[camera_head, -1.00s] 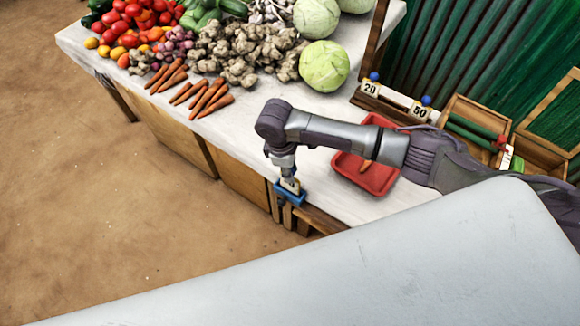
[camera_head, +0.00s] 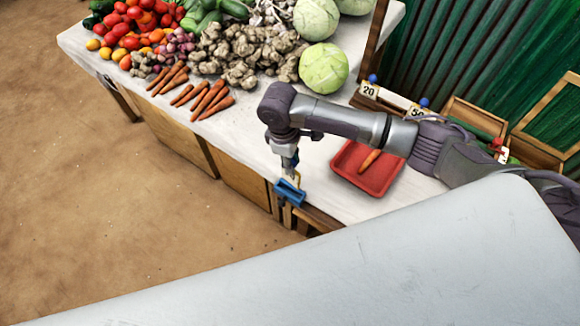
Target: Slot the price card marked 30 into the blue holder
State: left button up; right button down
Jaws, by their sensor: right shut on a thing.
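The blue holder (camera_head: 290,194) sits at the near edge of the white counter. My right gripper (camera_head: 289,176) points down just behind and above it. It is shut on a small pale card with a yellowish edge (camera_head: 297,181), which is partly hidden by the gripper. The card's marking cannot be read. The card is close to the holder's far side; I cannot tell whether they touch. My left gripper is not in view.
A red tray (camera_head: 351,178) with a carrot (camera_head: 369,160) lies right of the gripper, under my arm. Cards marked 20 (camera_head: 369,90) and 50 stand at the back right. Carrots (camera_head: 213,98), ginger (camera_head: 240,56) and cabbages (camera_head: 324,68) fill the far counter. Bare counter lies left of the gripper.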

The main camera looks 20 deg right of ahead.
jog(key=s+d+r+m+y+b, duration=0.1)
jog(key=s+d+r+m, duration=0.1)
jog(key=r+m, duration=0.35)
jog(key=s+d+r+m+b, duration=0.2)
jog(key=s+r, duration=0.1)
jog(key=r, duration=0.5)
jog(key=n+p, duration=0.2)
jog(key=n, duration=0.3)
send_over(290, 176)
jog(key=d, duration=0.1)
jog(key=shift+h, duration=0.3)
jog(key=f, duration=0.8)
jog(key=shift+s+d+f, duration=0.15)
jog(key=shift+s+f, duration=0.1)
jog(key=shift+s, duration=0.1)
jog(key=f+n+b, duration=0.1)
jog(key=f, duration=0.3)
jog(key=f+n+b, duration=0.1)
jog(key=f+n, duration=0.1)
jog(key=f, duration=0.2)
jog(key=w+a+f+n+b, duration=0.1)
jog(key=f+n, duration=0.1)
jog(key=f, duration=0.2)
jog(key=shift+a+f+h+b, duration=0.1)
jog(key=shift+f+h+b, duration=0.2)
jog(key=shift+h+b, duration=0.1)
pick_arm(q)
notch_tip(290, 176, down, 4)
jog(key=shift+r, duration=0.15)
